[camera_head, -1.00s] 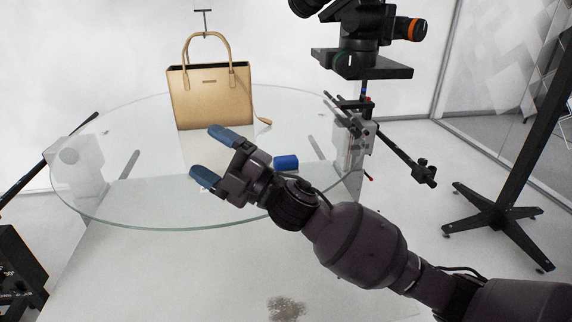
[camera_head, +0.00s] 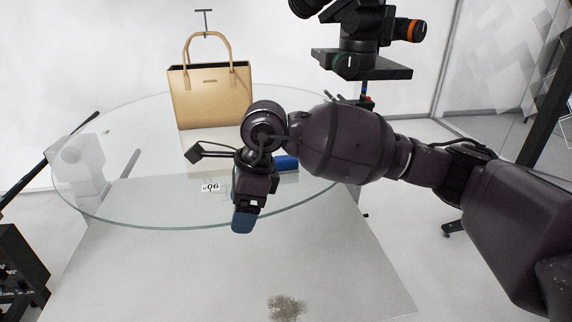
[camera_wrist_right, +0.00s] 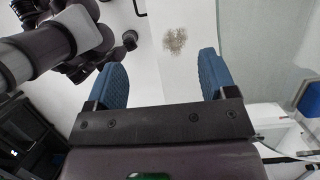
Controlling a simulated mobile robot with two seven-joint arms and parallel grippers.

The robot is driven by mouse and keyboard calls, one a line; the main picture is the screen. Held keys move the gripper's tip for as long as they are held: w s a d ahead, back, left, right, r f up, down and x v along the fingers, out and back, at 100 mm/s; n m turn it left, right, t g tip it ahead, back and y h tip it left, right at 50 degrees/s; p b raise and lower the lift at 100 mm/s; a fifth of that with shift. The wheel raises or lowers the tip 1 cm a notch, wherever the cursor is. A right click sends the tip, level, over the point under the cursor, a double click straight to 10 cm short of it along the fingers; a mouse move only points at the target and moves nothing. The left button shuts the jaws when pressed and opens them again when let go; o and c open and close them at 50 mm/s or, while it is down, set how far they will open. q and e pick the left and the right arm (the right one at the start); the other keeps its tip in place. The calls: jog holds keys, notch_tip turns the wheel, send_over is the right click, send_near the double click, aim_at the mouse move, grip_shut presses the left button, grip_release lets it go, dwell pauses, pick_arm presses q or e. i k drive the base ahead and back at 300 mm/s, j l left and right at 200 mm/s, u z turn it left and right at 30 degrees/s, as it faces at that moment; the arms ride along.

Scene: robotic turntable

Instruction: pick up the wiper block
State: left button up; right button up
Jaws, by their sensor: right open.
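The wiper block (camera_head: 287,162) is a blue block lying on the round glass turntable (camera_head: 110,205). My right arm hides part of it in the head view. A blue shape at the right edge of the right wrist view, probably the same block (camera_wrist_right: 309,100), lies outside the jaws. My right gripper (camera_head: 243,220) points down toward the front, left of and nearer than the block. In the right wrist view its blue fingers (camera_wrist_right: 163,80) are apart with nothing between them. My left gripper is not in view.
A tan handbag (camera_head: 212,98) stands at the back of the turntable. A small white number card (camera_head: 211,187) shows left of my right gripper. A black camera rig (camera_head: 362,60) stands at the back right. A speckled patch (camera_head: 286,307) marks the floor in front.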

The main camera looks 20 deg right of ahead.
aim_at(286, 163)
jog(key=i+l, duration=0.85)
